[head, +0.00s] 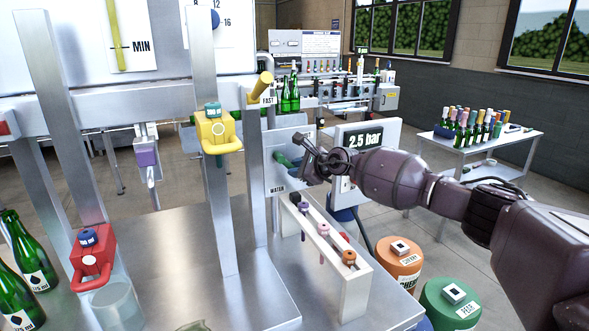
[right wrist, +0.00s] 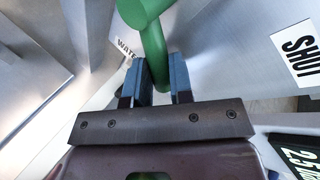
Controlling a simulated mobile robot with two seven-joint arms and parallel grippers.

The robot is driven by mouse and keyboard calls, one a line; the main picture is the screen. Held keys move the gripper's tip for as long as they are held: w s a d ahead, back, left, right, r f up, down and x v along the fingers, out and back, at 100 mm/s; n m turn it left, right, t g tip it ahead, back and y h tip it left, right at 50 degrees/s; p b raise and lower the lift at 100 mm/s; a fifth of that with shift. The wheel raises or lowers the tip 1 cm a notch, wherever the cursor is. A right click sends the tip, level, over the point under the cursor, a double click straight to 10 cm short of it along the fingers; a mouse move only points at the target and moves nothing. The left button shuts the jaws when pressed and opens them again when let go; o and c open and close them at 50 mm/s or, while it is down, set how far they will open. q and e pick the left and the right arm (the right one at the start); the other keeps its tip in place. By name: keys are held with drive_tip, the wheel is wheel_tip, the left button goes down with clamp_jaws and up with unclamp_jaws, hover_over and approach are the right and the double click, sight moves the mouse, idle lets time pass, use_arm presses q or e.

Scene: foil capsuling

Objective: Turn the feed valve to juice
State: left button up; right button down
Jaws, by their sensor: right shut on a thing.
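The feed valve's green handle (head: 284,161) shows in the head view on a grey panel, above a label (head: 277,190) reading WATER. My right gripper (head: 304,153) reaches it from the right and covers part of it. In the right wrist view the green handle (right wrist: 153,50) runs down between the two blue-faced fingers of my right gripper (right wrist: 160,80), which is shut on it. A partly hidden WATER label (right wrist: 126,48) lies left of the handle, and a SHUT label (right wrist: 297,52) is at the right. No juice label is readable. My left gripper is not in view.
A 2.5 bar display (head: 368,139) stands just behind my right gripper. A yellow lever (head: 260,87) marked FAST is above the panel. A rack (head: 326,247) with small coloured tools stands below my right arm. Green bottles (head: 28,250) stand at the left.

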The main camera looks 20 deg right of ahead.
idle(0.3)
drive_tip(key=c, duration=1)
unclamp_jaws()
drive_tip(key=shift+s+d+r, duration=0.2)
drive_tip(key=shift+s+d, duration=0.1)
drive_tip(key=shift+s, duration=0.1)
drive_tip(key=v, duration=0.9)
drive_tip(key=shift+s, duration=0.35)
drive_tip(key=shift+s+d+r, duration=0.1)
drive_tip(key=shift+d, duration=0.1)
